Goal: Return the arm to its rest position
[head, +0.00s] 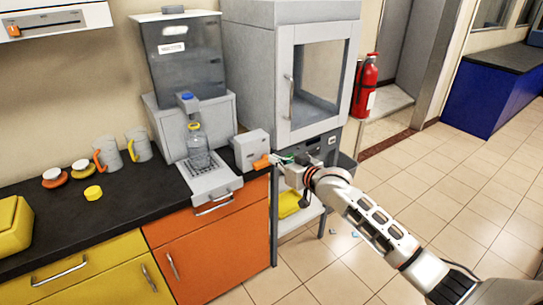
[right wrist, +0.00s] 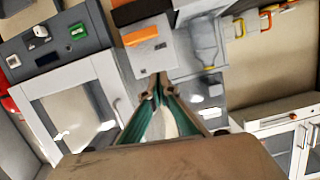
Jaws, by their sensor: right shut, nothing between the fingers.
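My right arm (head: 375,220) reaches in from the lower right of the head view, stretched toward the counter. My right gripper (head: 281,159) is shut and empty, with its tips close to the orange lever (head: 262,162) on a small grey box (head: 250,146). I cannot tell whether they touch. In the right wrist view the green-sided fingers of the gripper (right wrist: 159,88) come together just below the grey box, with the orange lever (right wrist: 142,36) beyond. My left gripper is not in view.
A grey dispenser (head: 190,120) holds a clear bottle (head: 198,148) on its tray. A glass-doored cabinet (head: 318,75) stands right behind the gripper. Tiled floor at right is mostly clear.

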